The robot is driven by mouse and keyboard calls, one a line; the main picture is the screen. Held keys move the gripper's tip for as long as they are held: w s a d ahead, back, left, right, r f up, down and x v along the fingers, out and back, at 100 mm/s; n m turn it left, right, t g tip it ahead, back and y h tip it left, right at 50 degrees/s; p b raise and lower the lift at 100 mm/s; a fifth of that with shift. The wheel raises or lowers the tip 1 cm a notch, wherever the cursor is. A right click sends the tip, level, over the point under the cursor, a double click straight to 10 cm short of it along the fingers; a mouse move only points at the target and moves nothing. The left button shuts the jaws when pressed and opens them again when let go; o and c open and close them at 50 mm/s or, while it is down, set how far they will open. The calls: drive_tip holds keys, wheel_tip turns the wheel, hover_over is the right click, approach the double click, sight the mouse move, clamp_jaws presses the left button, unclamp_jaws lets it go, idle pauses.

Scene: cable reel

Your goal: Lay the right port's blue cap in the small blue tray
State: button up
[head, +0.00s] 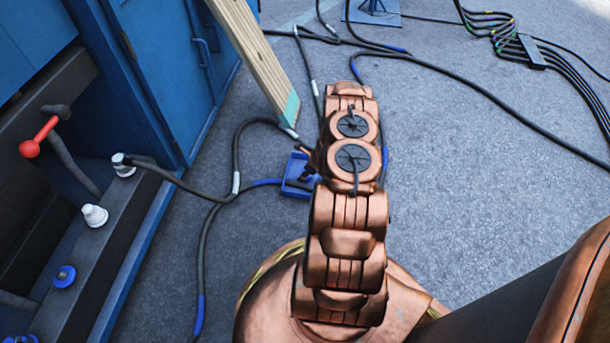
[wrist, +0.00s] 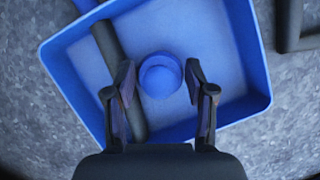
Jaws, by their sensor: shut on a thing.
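The small blue tray (wrist: 222,62) fills much of the wrist view, and my gripper (wrist: 161,84) is over it, pointing down. My gripper is shut on a round blue cap (wrist: 160,76), which sits between the two fingertips above the tray floor. I cannot tell whether the cap touches the floor. A dark cable or rod (wrist: 107,42) crosses the tray's left part, beside the left finger. In the head view the tray (head: 296,189) is on the ground, partly behind my arm, which also hides the cap.
At the left, a blue cabinet (head: 140,60) has a ledge with a plugged cable connector (head: 123,165), a white cap (head: 95,215) and another blue cap (head: 65,276). Black cables (head: 237,150) lie around the tray. A wooden plank (head: 258,55) leans near it. Open ground lies right.

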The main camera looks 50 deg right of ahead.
drive_tip(key=o, duration=1.2)
drive_tip(key=shift+f, duration=0.15)
drive_tip(key=shift+c, duration=0.2)
